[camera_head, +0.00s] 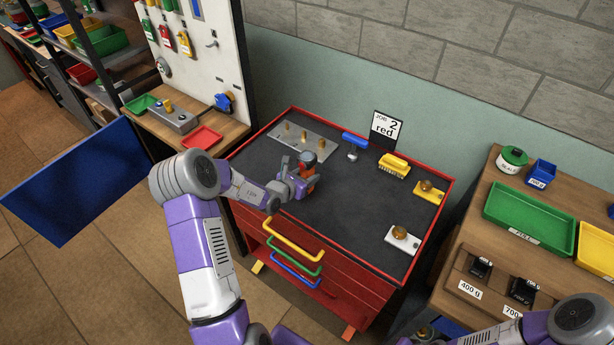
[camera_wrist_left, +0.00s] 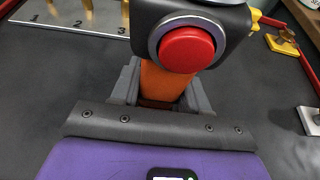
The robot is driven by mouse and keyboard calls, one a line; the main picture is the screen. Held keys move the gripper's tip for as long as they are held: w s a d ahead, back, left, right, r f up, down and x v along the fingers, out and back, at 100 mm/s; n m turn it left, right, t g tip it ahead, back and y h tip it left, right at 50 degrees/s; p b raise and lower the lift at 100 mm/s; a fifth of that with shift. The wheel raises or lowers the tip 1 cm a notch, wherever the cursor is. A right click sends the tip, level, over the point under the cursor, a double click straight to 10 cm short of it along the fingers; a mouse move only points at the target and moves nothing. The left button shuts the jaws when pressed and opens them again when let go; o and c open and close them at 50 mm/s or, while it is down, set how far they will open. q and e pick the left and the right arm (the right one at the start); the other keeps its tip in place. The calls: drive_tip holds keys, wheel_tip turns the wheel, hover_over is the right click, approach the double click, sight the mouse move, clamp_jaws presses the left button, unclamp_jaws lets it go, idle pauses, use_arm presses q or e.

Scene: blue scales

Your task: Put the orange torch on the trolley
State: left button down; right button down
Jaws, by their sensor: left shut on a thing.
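My left gripper (camera_head: 300,183) is shut on the orange torch (camera_head: 311,183). The torch has an orange body and a dark head; the left wrist view shows the orange body (camera_wrist_left: 163,82) between the fingers and a red round button on the head. The torch is roughly upright over the dark top of the red trolley (camera_head: 345,215), left of its middle. I cannot tell whether its base touches the top. My right arm comes in at the bottom right, and its fingers are not visible.
The top's middle and front are clear.

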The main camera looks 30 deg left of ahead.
use_arm(q)
drive_tip(key=c, duration=0.6)
unclamp_jaws()
drive_tip(key=shift+f, duration=0.1)
drive_tip(key=shift+o, duration=0.2)
drive_tip(key=shift+r, duration=0.25)
drive_tip(key=p+v, duration=0.1)
drive_tip(key=v, duration=1.1)
drive_tip(key=shift+s+f, duration=0.15)
drive_tip(key=shift+f, duration=0.05)
